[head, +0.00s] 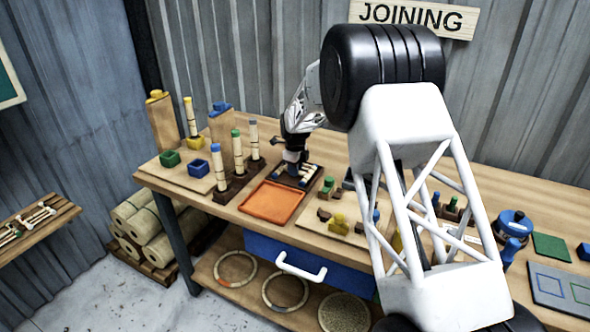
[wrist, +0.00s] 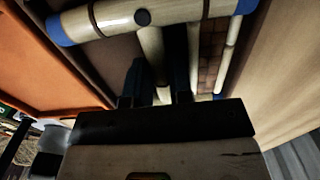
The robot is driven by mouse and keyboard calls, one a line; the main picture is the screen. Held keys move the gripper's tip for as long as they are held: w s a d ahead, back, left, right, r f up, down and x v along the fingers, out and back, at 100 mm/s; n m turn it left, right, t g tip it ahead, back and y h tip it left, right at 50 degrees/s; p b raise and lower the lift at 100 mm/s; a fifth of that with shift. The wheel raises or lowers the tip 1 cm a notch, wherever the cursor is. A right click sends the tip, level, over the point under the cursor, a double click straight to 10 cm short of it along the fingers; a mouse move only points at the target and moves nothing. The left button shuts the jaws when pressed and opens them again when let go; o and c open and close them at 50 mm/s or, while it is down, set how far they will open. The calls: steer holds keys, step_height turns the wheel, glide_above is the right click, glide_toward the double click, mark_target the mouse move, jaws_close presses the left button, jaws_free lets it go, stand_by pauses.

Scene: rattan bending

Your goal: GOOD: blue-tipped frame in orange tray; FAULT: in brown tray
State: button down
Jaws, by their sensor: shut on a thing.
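The blue-tipped frame (wrist: 185,14), made of pale rattan poles with blue end caps, fills the upper part of the wrist view. My gripper (wrist: 157,78) is shut on one of its poles, which runs between the two dark fingers. In the head view my gripper (head: 293,160) points down at the brown tray (head: 318,172), with the frame low in or just over it; I cannot tell if it touches the tray floor. The orange tray (head: 272,202) lies empty just left and in front of it. Its orange side also shows in the wrist view (wrist: 45,65).
Left of the trays stand upright posts with coloured tops (head: 237,150), a green box (head: 170,158) and a blue box (head: 198,168). To the right are a yellow block (head: 339,224) and small fixtures. A blue drawer (head: 262,248) hangs below the tabletop.

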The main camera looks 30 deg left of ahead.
steer(key=shift+f, duration=0.1)
steer(key=c, duration=0.9)
jaws_free()
steer(key=shift+c, duration=0.2)
steer(key=shift+r, duration=4.5)
steer(key=shift+d, duration=0.1)
